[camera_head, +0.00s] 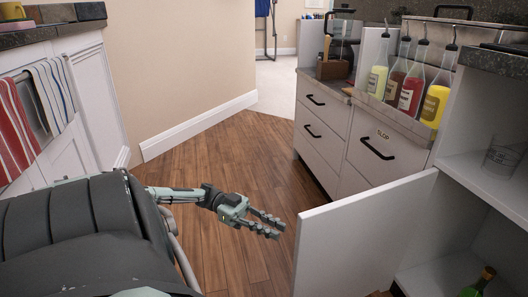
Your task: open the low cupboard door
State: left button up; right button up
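The low cupboard door (358,238) is a plain white panel at the lower right. It stands swung out from the cupboard (455,222), so the inside shows. A clear glass (503,157) stands on the cupboard's upper shelf, and a green bottle (478,283) is at the bottom. My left gripper (281,229) is over the wood floor, left of the door's outer edge and apart from it in the picture. Its fingers are a little apart with nothing between them. My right gripper is not in view. The door's lower part is cut off by the picture's edge.
White drawers (325,128) with black handles stand behind the door. Several sauce bottles (411,88) are in a rack above them. A white cabinet (85,148) with striped towels (15,130) is at the left. The wood floor (215,155) between is clear.

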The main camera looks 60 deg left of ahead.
pick_arm(q)
jog(key=shift+v, duration=1.55)
